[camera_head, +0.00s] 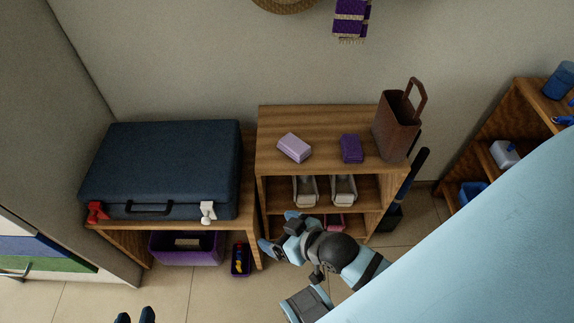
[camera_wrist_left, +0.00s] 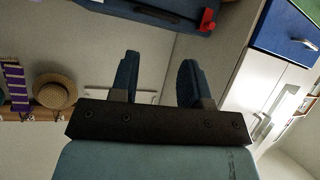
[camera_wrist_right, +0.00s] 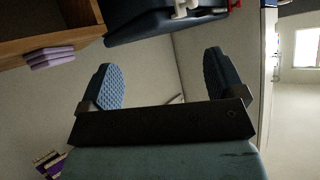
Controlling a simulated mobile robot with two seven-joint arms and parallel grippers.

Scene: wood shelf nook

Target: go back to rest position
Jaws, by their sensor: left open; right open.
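My left gripper (camera_head: 135,316) shows only as two dark blue fingertips at the bottom edge of the head view, in front of the left bench. In the left wrist view its fingers (camera_wrist_left: 160,78) are apart with nothing between them. My right gripper (camera_head: 278,232) is in front of the lower part of the middle shelf, with its arm coming in from the right. In the right wrist view its fingers (camera_wrist_right: 162,78) are wide apart and empty. Much of the right arm is hidden behind a large light-blue part of mine.
A dark blue suitcase (camera_head: 165,165) lies on the left bench. A lilac box (camera_head: 294,147), a purple box (camera_head: 351,148) and a brown bag (camera_head: 396,130) stand on the middle shelf (camera_head: 270,125). A purple bin (camera_head: 187,249) sits below the suitcase. Floor is clear in front.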

